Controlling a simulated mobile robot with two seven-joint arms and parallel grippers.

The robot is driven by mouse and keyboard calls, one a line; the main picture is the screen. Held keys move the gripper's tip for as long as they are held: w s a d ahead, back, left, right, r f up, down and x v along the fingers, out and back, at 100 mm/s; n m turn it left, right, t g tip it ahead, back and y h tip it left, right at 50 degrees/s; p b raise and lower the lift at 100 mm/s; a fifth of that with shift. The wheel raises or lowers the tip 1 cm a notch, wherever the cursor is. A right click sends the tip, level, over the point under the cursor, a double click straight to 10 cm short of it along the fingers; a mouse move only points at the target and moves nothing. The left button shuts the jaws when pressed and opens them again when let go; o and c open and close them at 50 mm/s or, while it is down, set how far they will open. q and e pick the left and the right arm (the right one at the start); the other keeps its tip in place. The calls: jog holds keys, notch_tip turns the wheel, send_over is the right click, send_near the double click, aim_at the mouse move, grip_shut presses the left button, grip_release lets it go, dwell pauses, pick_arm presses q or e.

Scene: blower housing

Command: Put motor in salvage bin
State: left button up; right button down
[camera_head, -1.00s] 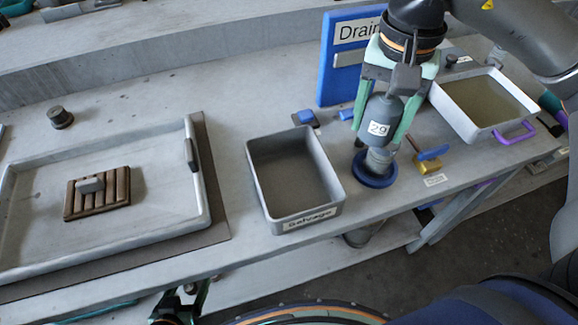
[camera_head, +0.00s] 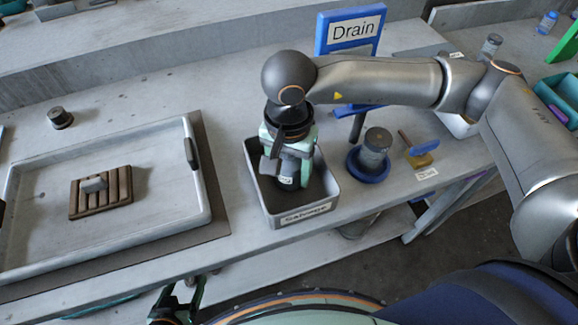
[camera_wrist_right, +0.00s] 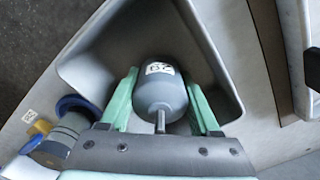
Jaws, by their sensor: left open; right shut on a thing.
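The motor (camera_wrist_right: 160,92) is a dark grey cylinder with a white "29" label, seen in the right wrist view between my green fingers. My right gripper (camera_head: 288,172) is shut on it and holds it over or inside the grey salvage bin (camera_head: 306,213). The bin's walls surround the motor in the right wrist view, where the bin (camera_wrist_right: 95,60) also shows. I cannot tell whether the motor touches the bin floor. The motor is mostly hidden by the gripper in the head view. My left gripper (camera_head: 178,305) is open and empty at the bottom edge, below the bench front.
A blue-based grey cylinder (camera_head: 375,153) and a yellow-and-blue part (camera_head: 420,153) stand right of the bin. A large tray (camera_head: 150,220) with a brown slatted block (camera_head: 101,193) lies left. A blue "Drain" sign (camera_head: 350,30) stands behind.

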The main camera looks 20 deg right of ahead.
jog(key=shift+f, duration=0.2)
jog(key=shift+f+b, duration=0.2)
jog(key=shift+b, duration=0.1)
jog(key=shift+c, duration=0.6)
grip_release()
jog(key=shift+r, duration=0.1)
jog(key=shift+r+p, duration=0.3)
jog(key=shift+p, duration=0.15)
notch_tip(320, 180, up, 12)
jog(key=shift+f+b, duration=0.15)
jog(key=shift+b, duration=0.4)
